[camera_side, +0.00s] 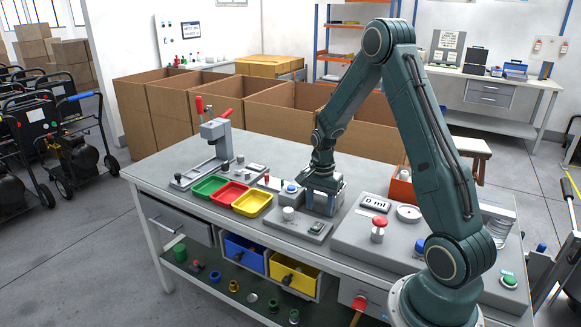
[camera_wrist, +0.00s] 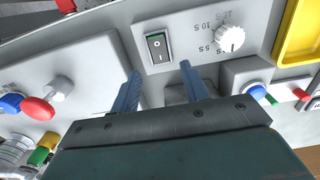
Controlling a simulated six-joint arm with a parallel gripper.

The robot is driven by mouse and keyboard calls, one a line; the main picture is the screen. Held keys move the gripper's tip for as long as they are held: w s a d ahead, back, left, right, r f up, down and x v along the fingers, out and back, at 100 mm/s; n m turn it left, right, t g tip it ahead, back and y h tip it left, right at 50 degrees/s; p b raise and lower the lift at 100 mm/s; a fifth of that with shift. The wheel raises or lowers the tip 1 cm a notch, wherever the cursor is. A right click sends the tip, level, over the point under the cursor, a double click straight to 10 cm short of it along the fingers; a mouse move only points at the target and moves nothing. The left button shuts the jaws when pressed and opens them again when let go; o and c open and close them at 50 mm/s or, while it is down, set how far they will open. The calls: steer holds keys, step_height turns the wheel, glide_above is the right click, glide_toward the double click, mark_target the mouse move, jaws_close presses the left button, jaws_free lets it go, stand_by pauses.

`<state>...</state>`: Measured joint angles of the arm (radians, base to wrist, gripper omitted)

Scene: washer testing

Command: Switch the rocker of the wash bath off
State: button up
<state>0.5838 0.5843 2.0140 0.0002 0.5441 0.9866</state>
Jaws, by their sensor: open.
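The rocker (camera_wrist: 156,46) is a small dark switch with pale marks and a green strip at one end. It sits on the light grey front panel of the wash bath (camera_wrist: 180,16), beside a white dial (camera_wrist: 230,38). In the side view the rocker (camera_side: 316,228) is small and its position cannot be told. My gripper (camera_wrist: 160,70) is open and empty, with its two blue-grey fingers apart just short of the rocker, one towards each side of it. In the side view my gripper (camera_side: 321,203) points down behind the panel; its fingertips are hard to make out.
Green, red and yellow trays (camera_side: 252,203) and a lever press (camera_side: 215,135) are to the left. An orange bin (camera_side: 401,190) stands behind.

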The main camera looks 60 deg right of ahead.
mark_target(319, 224)
steer(key=shift+f, duration=2.6)
